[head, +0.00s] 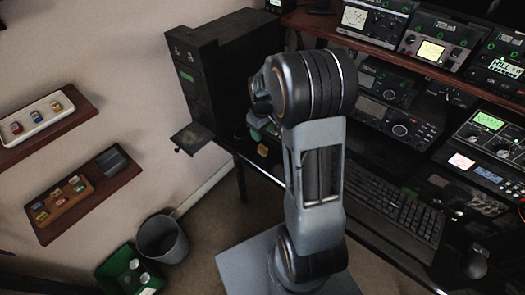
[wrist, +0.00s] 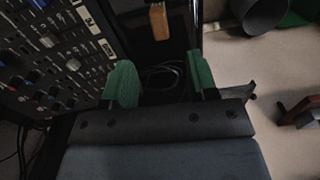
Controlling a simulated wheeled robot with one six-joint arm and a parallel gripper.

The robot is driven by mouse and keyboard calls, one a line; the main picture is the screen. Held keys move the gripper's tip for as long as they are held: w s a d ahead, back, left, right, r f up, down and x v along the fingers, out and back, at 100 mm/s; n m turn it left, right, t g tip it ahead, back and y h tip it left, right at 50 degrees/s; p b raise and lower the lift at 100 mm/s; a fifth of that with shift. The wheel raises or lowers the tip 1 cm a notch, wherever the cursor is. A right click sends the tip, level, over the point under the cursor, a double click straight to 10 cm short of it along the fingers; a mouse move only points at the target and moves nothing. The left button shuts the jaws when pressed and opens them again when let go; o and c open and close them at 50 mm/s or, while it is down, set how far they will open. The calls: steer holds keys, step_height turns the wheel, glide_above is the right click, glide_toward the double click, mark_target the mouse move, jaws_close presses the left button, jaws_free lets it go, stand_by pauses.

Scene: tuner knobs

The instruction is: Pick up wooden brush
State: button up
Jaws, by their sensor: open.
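A small tan wooden piece (wrist: 158,22), which looks like the wooden brush, shows at the top of the wrist view, on or near a dark surface. In the head view a tan piece (head: 262,150) that looks like the same thing lies near the left end of the desk, just below my gripper. My gripper (wrist: 161,62) has two green fingers, spread apart with nothing between them. The wooden piece is beyond the fingertips, roughly in line with the gap. In the head view my arm hides most of the gripper.
A black tower case (head: 215,75) stands behind the gripper. Radio units (head: 400,125) and a keyboard (head: 395,210) fill the desk at right. A grey bin (head: 162,238) and a green bin (head: 128,272) stand on the floor. Wall shelves (head: 105,195) hang at left.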

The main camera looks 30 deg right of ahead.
mark_target(262, 147)
steer(key=shift+f, duration=5.05)
jaws_close()
